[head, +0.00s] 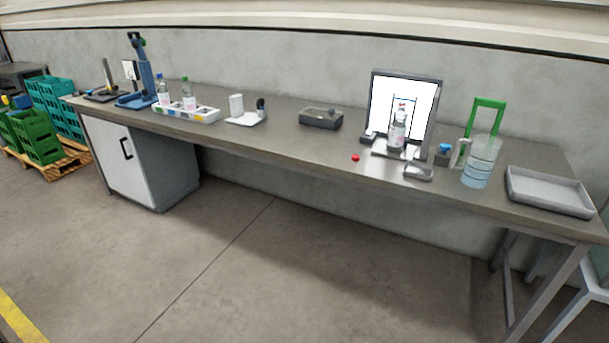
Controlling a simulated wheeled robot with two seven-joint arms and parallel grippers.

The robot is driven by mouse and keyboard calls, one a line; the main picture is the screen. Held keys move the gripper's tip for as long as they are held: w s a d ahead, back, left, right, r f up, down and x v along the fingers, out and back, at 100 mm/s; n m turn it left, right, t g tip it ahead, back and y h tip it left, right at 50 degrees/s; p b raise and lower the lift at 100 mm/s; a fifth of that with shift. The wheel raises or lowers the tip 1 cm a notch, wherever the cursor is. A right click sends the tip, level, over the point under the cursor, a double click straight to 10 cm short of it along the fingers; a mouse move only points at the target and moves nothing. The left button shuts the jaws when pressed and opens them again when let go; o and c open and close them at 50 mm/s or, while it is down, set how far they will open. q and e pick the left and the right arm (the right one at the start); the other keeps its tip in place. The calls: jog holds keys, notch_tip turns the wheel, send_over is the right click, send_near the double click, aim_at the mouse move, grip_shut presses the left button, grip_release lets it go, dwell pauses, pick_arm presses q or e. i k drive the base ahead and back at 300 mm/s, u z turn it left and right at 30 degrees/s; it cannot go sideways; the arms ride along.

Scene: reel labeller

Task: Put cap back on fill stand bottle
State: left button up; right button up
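A small red cap-like piece (355,157) lies on the bench top, left of and in front of a lit white panel. A clear bottle with a pale label (397,135) stands upright on a plate before that panel (381,101). Its top is too small to tell whether a cap is on it. Two more bottles stand at the left: one with a blue top (163,93) and one with a green top (188,97). I cannot tell which fixture is the fill stand. Neither of my grippers is in view.
The long grey bench (285,143) has a clear front strip. A clear blue-tinted container (477,172), a green frame (489,103) and a grey tray (548,190) stand right. A dark box (321,118) sits mid-bench; a blue stand (147,78) is left. The floor ahead is open.

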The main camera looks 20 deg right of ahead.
aim_at(397, 136)
jog(key=u, duration=0.2)
jog(key=k, duration=0.2)
jog(key=z, duration=1)
jog(key=i, duration=0.85)
jog(key=z, duration=0.4)
jog(key=i, duration=1.05)
jog(key=u, duration=1.1)
jog(key=i, duration=0.25)
jog(key=u, duration=0.2)
